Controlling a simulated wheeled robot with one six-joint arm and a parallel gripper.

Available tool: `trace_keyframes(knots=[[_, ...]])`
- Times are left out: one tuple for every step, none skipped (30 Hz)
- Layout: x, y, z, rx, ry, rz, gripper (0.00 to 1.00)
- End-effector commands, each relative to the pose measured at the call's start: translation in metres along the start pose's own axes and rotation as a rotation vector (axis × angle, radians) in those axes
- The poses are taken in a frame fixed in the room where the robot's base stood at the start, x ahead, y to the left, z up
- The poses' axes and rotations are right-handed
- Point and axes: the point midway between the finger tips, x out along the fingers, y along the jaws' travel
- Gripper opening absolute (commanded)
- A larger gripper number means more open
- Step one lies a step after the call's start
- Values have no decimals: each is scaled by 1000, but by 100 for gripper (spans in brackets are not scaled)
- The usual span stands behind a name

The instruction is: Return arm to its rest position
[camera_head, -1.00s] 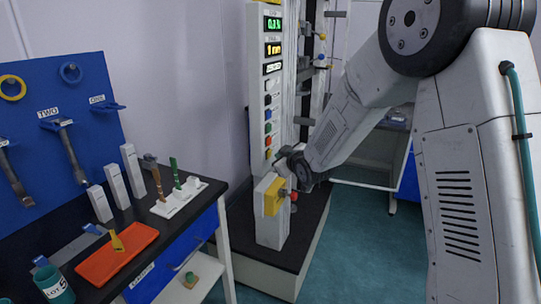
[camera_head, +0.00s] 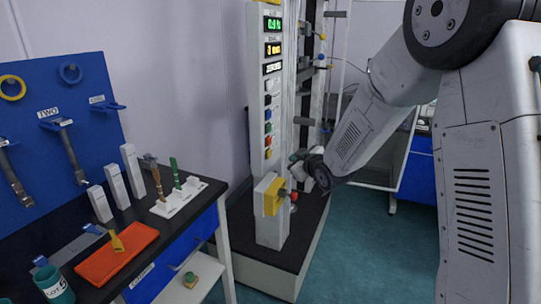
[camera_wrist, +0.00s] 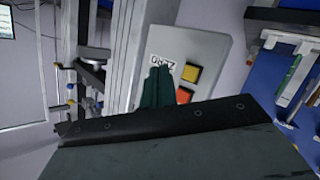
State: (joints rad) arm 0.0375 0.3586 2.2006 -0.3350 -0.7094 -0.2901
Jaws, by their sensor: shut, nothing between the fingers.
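My arm reaches in from the right in the head view. My gripper (camera_head: 296,157) is at its end, small and partly hidden by my wrist, just right of the rheometer's tall control column (camera_head: 257,110). In the wrist view my gripper's dark green fingers (camera_wrist: 157,85) are together with nothing between them. Behind them is a grey panel (camera_wrist: 205,50) with a label that seems to read ZERO, a yellow button (camera_wrist: 192,74) and an orange button (camera_wrist: 184,95). I cannot tell the exact gap between fingers and panel; no contact is visible.
Below my gripper stands a yellow block with a red knob (camera_head: 293,197) on the machine's black base (camera_head: 312,228). At left is a black bench with an orange tray (camera_head: 98,268), a white holder (camera_head: 166,209) and a blue tool board (camera_head: 92,140). Green floor (camera_head: 375,260) is open at right.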

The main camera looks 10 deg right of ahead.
Motion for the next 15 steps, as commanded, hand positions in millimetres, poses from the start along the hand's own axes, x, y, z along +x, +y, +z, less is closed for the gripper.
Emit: trace_keyframes(knots=[[0, 0, 0, 0, 0, 0, 0], [0, 0, 0, 0, 0, 0, 0], [0, 0, 0, 0, 0, 0, 0], [0, 0, 0, 0, 0, 0, 0], [0, 0, 0, 0, 0, 0, 0], [0, 0, 0, 0, 0, 0, 0], [0, 0, 0, 4, -1, -1, 0], [0, -1, 2, 7, -8, -3, 0], [0, -2, 6, 13, -27, -8, 0], [0, -3, 10, 19, -50, -14, 0], [-1, -5, 17, 28, -83, -21, 0], [-3, -9, 30, 44, -141, -34, 0], [-6, -13, 43, 61, -198, -46, 0], [-12, -18, 57, 79, -263, -60, 0], [-23, -22, 71, 105, -349, -73, 0]])
